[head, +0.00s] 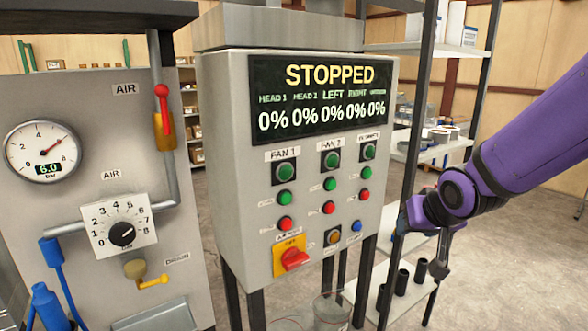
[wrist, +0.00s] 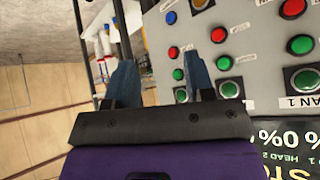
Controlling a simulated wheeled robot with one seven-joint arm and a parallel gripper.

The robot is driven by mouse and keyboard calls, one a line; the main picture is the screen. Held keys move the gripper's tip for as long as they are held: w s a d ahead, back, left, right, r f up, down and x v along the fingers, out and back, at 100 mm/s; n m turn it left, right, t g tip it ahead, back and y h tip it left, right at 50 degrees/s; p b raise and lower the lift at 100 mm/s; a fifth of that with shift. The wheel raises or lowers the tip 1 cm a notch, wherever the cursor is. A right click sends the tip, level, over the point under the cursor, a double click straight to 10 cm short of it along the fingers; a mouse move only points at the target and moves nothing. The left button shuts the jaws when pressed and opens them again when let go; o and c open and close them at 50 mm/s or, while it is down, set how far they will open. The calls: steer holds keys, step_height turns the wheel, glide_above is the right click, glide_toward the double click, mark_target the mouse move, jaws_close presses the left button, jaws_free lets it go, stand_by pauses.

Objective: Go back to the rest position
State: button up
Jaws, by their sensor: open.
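My gripper (wrist: 160,66) is open in the wrist view, with its two blue fingers apart and nothing between them. In the head view my gripper (head: 402,218) is partly hidden by its own wrist, just right of the grey control panel (head: 228,150). My purple arm reaches in from the right. The panel's display (head: 320,95) reads STOPPED with several 0% values. Green and red buttons sit below it, with a red switch (head: 292,259) on a yellow plate at the lower left. In the wrist view the panel (wrist: 265,90) appears turned, to the right of the fingers.
A shelf rack (head: 425,150) stands behind my gripper, with black cylinders (head: 420,270) on its lower shelf. An air panel with a gauge (head: 42,150), a dial (head: 121,233) and a red-handled valve (head: 163,110) stands at the left. Open floor (head: 530,250) lies at the right.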

steer(key=s+d+r+g, duration=0.1)
steer(key=s+d+r, duration=0.1)
steer(key=s+r, duration=0.2)
steer(key=s+d+r+g, duration=0.1)
steer(key=s+d+r, duration=0.1)
steer(key=s, duration=0.8)
steer(key=s+d+r, duration=0.2)
steer(key=s+r, duration=0.3)
steer(key=s, duration=0.2)
steer(key=shift+s+r+g+h, duration=0.25)
steer(key=shift+r+g+h, duration=0.05)
steer(key=shift+g+h, duration=0.1)
